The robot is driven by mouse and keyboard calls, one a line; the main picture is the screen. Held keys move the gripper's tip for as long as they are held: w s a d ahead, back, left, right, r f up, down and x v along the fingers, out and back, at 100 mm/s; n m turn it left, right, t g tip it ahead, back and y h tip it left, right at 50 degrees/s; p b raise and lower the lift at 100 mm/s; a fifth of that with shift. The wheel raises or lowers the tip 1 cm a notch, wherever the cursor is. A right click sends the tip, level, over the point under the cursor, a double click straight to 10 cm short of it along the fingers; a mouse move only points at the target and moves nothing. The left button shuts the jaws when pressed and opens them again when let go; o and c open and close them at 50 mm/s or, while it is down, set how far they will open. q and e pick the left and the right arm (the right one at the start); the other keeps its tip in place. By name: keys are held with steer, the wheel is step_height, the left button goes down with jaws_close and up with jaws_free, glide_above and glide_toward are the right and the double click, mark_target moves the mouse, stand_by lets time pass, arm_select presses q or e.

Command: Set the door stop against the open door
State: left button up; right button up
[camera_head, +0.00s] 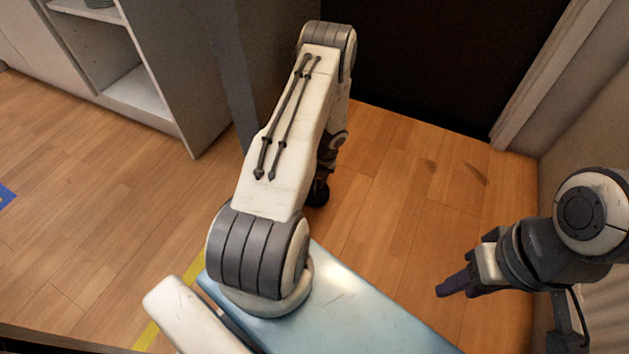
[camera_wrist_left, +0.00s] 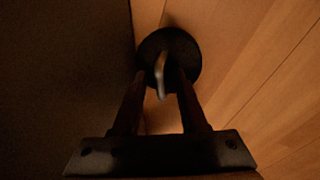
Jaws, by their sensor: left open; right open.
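The door stop (camera_wrist_left: 182,47) is a dark round weight with a pale curved handle on top. It sits on the floor close beside a dark upright surface in the left wrist view; I cannot tell if they touch. In the head view it shows partly as a dark shape (camera_head: 318,195) below my left gripper (camera_head: 325,172), mostly hidden by my arm. My left gripper is open, its fingers on either side of the handle. The open door (camera_head: 268,75) is the grey panel behind my left arm. My right gripper (camera_head: 455,285) is open and empty above the floor at right.
A dark doorway (camera_head: 430,60) with a pale frame (camera_head: 550,70) is at the back. A white shelf unit (camera_head: 150,75) stands left of the door. Wooden floor (camera_head: 400,190) is clear between my arms. A wall is at the right, near my right arm.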

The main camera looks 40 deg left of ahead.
arm_select(q)
step_height(320, 180, up, 12)
steer(key=w+d+p, duration=0.1)
steer(key=d+p, duration=0.1)
steer(key=p, duration=0.6)
steer(key=d+r+n+t, duration=0.1)
steer(key=d+r+n, duration=0.9)
steer(key=d+r, duration=1.05)
steer(key=s+d+r+n+h, duration=0.1)
steer(key=s+d+r+n, duration=0.2)
steer(key=s, duration=0.4)
steer(key=s+d+r+n+h, duration=0.1)
steer(key=s+d+r+n, duration=0.3)
steer(key=s, duration=0.4)
steer(key=s+d+r+n, duration=0.4)
steer(key=s+r, duration=0.1)
steer(key=s, duration=0.2)
steer(key=shift+s+r+n+h, duration=0.2)
steer(key=shift+n+h, duration=0.1)
steer(key=shift+h, duration=0.1)
steer(key=shift+d, duration=0.1)
step_height(320, 180, up, 49)
steer(key=p, duration=4.9)
steer(key=shift+r, duration=0.2)
steer(key=shift+w, duration=0.1)
